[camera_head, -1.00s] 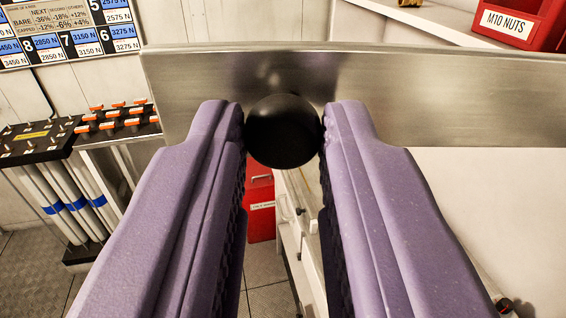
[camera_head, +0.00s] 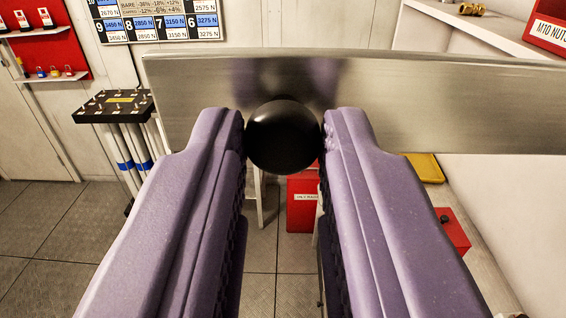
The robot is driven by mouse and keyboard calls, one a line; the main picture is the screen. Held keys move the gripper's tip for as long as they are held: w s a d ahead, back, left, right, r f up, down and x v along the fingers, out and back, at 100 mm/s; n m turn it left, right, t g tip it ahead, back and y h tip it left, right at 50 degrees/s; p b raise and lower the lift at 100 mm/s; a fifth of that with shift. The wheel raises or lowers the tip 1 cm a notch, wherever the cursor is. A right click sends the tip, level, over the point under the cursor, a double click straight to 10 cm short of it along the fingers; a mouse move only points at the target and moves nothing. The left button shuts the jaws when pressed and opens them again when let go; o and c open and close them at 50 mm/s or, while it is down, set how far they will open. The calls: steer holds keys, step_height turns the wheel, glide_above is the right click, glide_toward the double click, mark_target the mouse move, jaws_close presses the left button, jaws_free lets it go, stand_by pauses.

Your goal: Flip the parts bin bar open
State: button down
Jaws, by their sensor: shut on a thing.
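The bar (camera_head: 450,105) is a flat, brushed-metal strip across the upper part of the view, running from left of centre out past the right edge. A round black knob (camera_head: 284,137) sits on its near face, close to its left end. My gripper (camera_head: 284,130) has two purple fingers, one on each side of the knob, and is shut on it. The red bin marked M10 NUTS (camera_head: 552,32) shows in part at the upper right, behind the bar.
A white shelf (camera_head: 470,28) with brass fittings (camera_head: 472,9) runs behind the bar at right. A black-topped stand (camera_head: 112,104) is at left. A red box (camera_head: 303,205) is on the tiled floor below, and a yellow tray (camera_head: 425,168) and red block (camera_head: 453,230) are lower right.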

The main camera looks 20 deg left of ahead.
steer(key=c, duration=1.3)
jaws_free()
steer(key=shift+d, duration=0.1)
steer(key=shift+c, duration=0.2)
steer(key=o, duration=0.4)
steer(key=shift+s+d+r, duration=0.1)
steer(key=shift+s, duration=0.25)
steer(key=shift+w, duration=0.15)
steer(key=v, duration=0.8)
